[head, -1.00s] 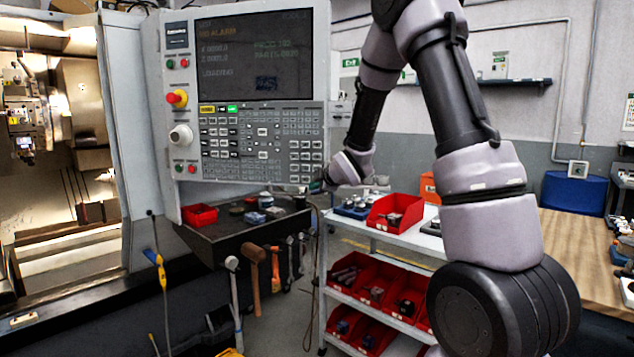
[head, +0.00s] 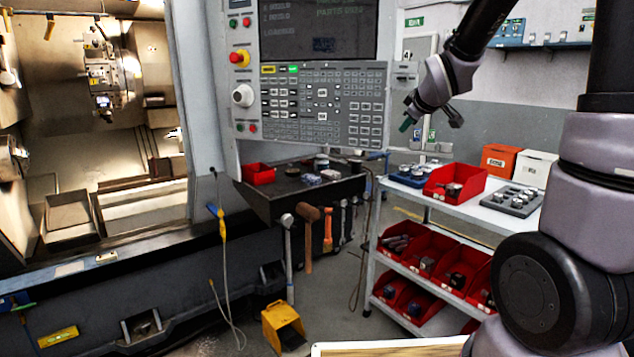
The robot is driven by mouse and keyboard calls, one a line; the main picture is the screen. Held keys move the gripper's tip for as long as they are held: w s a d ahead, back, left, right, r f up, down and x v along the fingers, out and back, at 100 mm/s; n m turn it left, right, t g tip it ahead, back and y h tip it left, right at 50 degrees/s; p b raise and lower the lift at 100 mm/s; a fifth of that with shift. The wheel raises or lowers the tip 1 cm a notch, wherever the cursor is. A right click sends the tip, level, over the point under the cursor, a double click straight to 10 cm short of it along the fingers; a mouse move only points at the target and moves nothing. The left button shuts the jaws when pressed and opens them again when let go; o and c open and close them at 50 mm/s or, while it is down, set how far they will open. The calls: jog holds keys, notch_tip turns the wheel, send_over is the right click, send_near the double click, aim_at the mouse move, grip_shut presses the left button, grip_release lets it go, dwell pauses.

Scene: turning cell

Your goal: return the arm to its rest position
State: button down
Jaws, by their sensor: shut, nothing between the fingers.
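My arm (head: 612,147) rises at the right of the head view, and its upper part runs out of the top of the frame. The forearm comes back down to the wrist. My gripper (head: 408,122) is small in the picture, just right of the control panel (head: 322,105) and above the cart (head: 490,213). It is shut with nothing in it and points down and left. It appears clear of the cart and its bins.
The cart carries a red bin (head: 455,184), a grey tray of parts (head: 512,200) and more red bins below. The lathe's open bay (head: 100,100) is at the left. A small black tool table (head: 300,190) stands under the panel.

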jog(key=s+r+m+g, duration=0.2)
jog(key=s+m, duration=0.4)
jog(key=s, duration=0.8)
jog(key=s+r+m+g+y, duration=0.1)
jog(key=s+m, duration=0.6)
jog(key=s, duration=0.7)
jog(key=shift+s+a+r+g, duration=0.3)
jog(key=shift+a+r+g, duration=0.25)
jog(key=shift+r, duration=0.4)
jog(key=shift+d, duration=0.15)
